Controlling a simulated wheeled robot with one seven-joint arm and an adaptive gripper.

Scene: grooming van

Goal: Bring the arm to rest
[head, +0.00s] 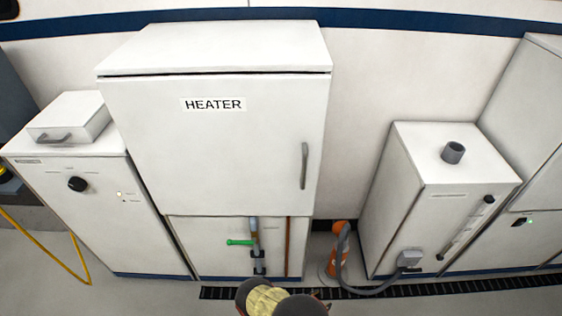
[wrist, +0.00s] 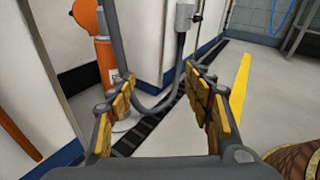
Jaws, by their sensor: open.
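My gripper (wrist: 160,103) shows in the wrist view with its two fingers, lined with yellow-brown pads, spread wide apart. Nothing is between the pads; the floor, a dark floor grate and a grey hose lie beyond them. In the head view only a small rounded part of my arm (head: 268,297) shows at the bottom edge, in front of the heater cabinet. The rest of the arm and the gripper's fingers are out of that view.
A white heater cabinet (head: 215,140) with a green-handled valve (head: 241,242) stands ahead. Right of it are an orange post (head: 333,258), a grey hose (head: 372,291) and a white cabinet (head: 395,200). A floor grate (head: 480,286) runs along the front. A yellow hose (head: 50,236) hangs at left.

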